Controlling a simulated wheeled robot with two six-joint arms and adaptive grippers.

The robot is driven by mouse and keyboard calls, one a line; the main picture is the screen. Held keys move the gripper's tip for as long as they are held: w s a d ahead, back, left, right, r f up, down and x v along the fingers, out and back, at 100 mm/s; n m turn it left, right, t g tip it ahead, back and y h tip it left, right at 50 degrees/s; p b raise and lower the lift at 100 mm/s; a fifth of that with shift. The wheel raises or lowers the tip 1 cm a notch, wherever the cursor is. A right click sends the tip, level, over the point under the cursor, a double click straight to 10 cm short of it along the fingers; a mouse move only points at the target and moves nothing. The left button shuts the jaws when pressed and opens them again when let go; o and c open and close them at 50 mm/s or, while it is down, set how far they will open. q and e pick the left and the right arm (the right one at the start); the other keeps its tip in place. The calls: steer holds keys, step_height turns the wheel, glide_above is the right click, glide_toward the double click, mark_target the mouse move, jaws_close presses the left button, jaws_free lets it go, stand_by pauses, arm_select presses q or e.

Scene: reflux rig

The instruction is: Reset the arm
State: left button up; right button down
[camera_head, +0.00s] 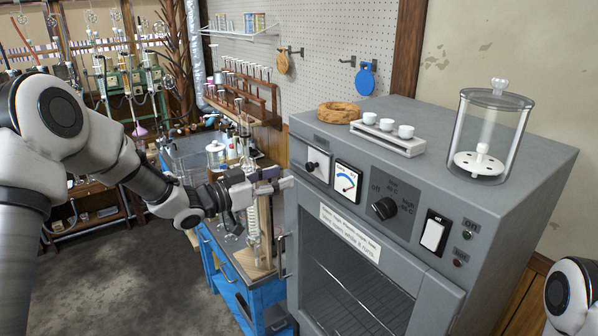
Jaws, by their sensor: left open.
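My left arm comes in from the left and reaches to the middle of the view. My left gripper (281,179) is open and appears empty, close to the left front edge of the grey oven (480,215). A glass coil condenser (253,225) on a wooden stand is behind and below the gripper, over the blue bench; I cannot tell whether they touch. Of my right arm only a white joint shows at the lower right corner; its gripper is out of view.
On the oven top are a cork ring (339,112), a white rack with three small cups (388,138) and a glass desiccator (488,135). The oven's door handle (282,256) sticks out below the gripper. A blue bench (232,290) stands left of the oven. Floor at lower left is clear.

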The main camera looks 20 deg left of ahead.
arm_select(q)
steer(key=v, duration=0.3)
steer(key=shift+s, duration=0.1)
steer(key=shift+f, duration=0.1)
